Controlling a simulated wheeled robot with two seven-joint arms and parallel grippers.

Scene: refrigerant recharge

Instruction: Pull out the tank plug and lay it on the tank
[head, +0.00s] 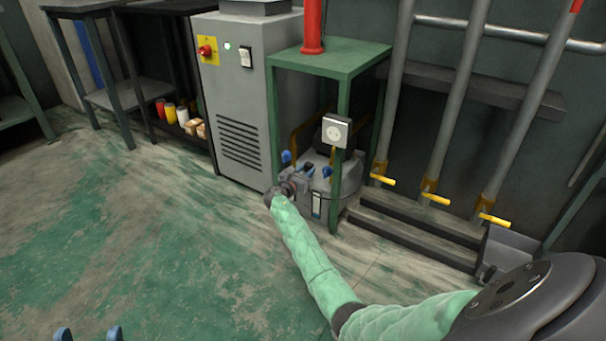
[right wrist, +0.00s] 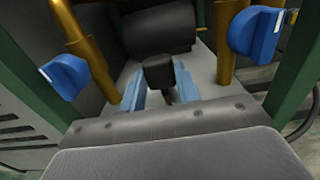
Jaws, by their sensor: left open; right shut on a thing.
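The plug (right wrist: 158,70) is a black block with a short dark stem below it. In the right wrist view it sits between the blue fingers of my right gripper (right wrist: 158,86), which is shut on it. The grey tank (right wrist: 205,82) lies under and behind it; I cannot tell whether the stem is still seated.
Blue valve handles (right wrist: 257,34) on gold pipes flank the tank on both sides. The green stand's legs (head: 347,185) and a socket box (head: 335,131) are close to my right arm. A grey cabinet (head: 240,100) stands left of it. The floor at left is clear.

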